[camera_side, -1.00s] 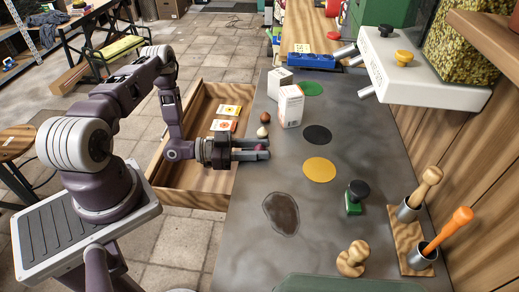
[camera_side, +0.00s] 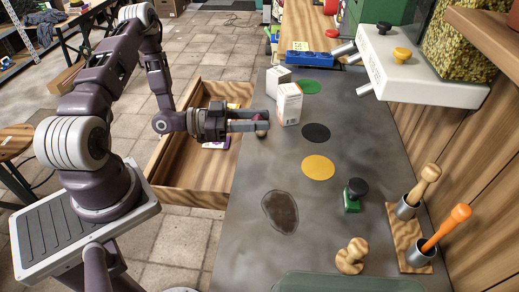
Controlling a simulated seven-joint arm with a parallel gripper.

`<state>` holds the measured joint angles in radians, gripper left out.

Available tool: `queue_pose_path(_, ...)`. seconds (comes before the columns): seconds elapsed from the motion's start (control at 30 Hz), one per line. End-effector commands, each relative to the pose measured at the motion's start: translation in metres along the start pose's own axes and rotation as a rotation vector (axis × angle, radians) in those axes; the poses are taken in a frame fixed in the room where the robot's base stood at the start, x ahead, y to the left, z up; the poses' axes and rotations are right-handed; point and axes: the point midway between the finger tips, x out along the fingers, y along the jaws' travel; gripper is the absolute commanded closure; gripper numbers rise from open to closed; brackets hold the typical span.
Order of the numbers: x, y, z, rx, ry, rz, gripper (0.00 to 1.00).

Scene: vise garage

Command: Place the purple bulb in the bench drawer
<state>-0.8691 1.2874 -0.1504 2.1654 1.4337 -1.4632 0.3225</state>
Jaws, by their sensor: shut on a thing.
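My gripper (camera_side: 262,120) is shut on the purple bulb (camera_side: 257,118), which shows as a small dark purple shape between the fingertips. The gripper reaches from the left across the open bench drawer (camera_side: 189,188), with its fingertips over the left edge of the bench. The drawer is a wooden box pulled out at the bench's left side. Seed packets (camera_side: 216,145) inside it are mostly hidden behind my gripper.
Two white boxes (camera_side: 289,104) stand just right of the fingertips. Green, black and yellow discs (camera_side: 318,167) lie on the grey bench (camera_side: 325,225). A green-based stamp (camera_side: 353,195), a wooden knob (camera_side: 351,257) and a tool holder (camera_side: 408,240) stand farther right. The drawer's near part is clear.

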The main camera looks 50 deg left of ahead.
Motion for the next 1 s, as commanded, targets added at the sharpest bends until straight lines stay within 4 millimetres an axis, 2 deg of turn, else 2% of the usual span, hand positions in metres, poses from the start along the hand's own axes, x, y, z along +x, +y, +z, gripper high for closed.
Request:
queue_pose_path(0.17,0.0,0.0,0.006,-0.002,0.0,-0.001,1.0)
queue_pose_path(0.3,0.0,0.0,0.038,-0.003,0.0,-0.002,1.0)
queue_pose_path(0.6,0.0,0.0,0.092,0.0,0.001,-0.002,1.0)
queue_pose_path(1.0,0.0,-0.001,0.099,0.001,0.001,-0.002,1.0)
